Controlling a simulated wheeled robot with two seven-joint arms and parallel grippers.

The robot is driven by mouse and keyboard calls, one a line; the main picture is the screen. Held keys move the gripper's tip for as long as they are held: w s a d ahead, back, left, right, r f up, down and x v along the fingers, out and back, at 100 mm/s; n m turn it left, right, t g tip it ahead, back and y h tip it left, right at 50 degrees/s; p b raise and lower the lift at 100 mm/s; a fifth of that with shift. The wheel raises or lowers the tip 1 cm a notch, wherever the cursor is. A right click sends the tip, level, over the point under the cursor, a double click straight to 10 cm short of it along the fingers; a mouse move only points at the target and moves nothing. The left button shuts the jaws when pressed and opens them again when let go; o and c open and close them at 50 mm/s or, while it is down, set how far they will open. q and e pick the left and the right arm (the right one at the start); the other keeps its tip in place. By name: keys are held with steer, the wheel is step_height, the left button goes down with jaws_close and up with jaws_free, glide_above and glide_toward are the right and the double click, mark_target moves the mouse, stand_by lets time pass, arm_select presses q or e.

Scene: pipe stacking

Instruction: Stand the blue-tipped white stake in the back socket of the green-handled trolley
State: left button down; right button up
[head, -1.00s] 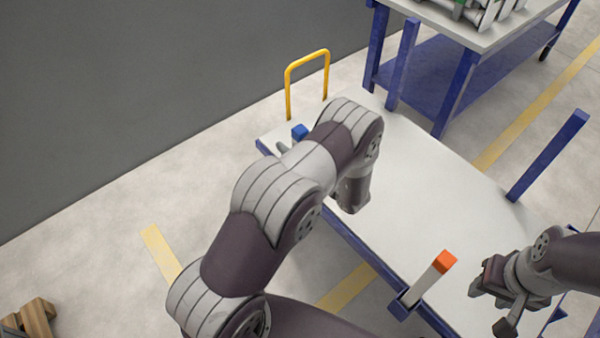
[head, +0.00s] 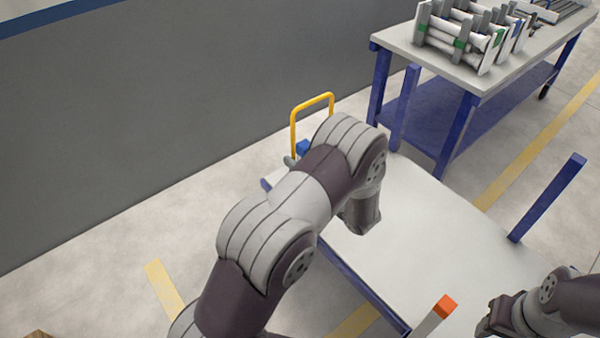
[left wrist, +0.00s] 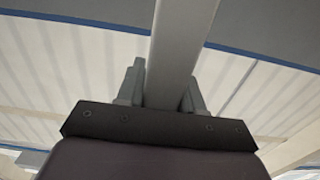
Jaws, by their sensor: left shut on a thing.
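My left gripper (left wrist: 161,92) is shut on a pale stake (left wrist: 180,45), which rises between its two fingers in the left wrist view. In the head view the stake's blue tip (head: 303,147) shows just behind my left arm, near the trolley's back left corner. The arm hides most of the stake and gripper, so its lower end and the back socket cannot be seen. The trolley (head: 440,220) has a pale flat deck and blue edges. The handle visible near it is yellow (head: 313,101), not green. My right gripper (head: 500,315) is at the lower right, its fingers unclear.
Blue posts rise at the back (head: 405,108) and right (head: 548,198). A blue-legged table (head: 455,62) behind holds a rack of pipes (head: 465,35). A grey wall (head: 190,90) borders the left.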

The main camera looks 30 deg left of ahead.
step_height(320, 180, up, 9)
steer(key=p, duration=0.8)
steer(key=shift+f, duration=0.1)
